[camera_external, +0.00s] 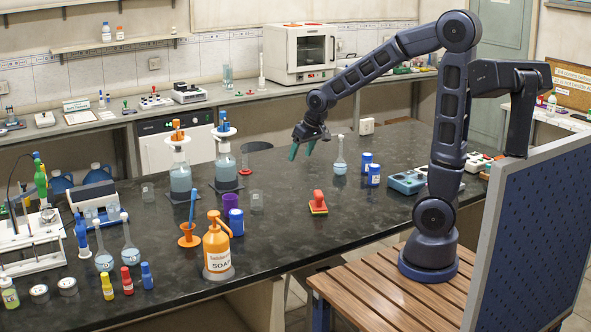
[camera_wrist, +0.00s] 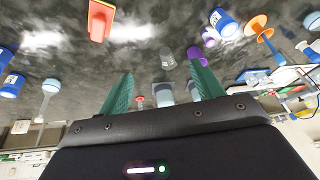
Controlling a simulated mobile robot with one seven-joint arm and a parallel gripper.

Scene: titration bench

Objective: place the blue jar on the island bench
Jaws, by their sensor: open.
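Three similar blue jars with white labels stand upright on the dark island bench (camera_external: 330,240). One blue jar (camera_external: 237,222) is left of centre, behind the soap bottle. Two more, a nearer blue jar (camera_external: 374,175) and a farther blue jar (camera_external: 367,163), stand close together toward the right. The wrist view shows a blue jar (camera_wrist: 223,23) at the top and others at the left edge (camera_wrist: 12,86). My gripper (camera_external: 302,149), with green fingers, is open and empty above the bench, between the left jar and the right pair. Its spread fingers show in the wrist view (camera_wrist: 160,68).
A red stamp-like block (camera_external: 318,203), a purple cup (camera_external: 231,201) and an orange soap bottle (camera_external: 217,249) stand on the bench. A round flask (camera_external: 340,163) is right of my gripper. Tall flasks (camera_external: 180,178) stand behind. The front middle of the bench is clear.

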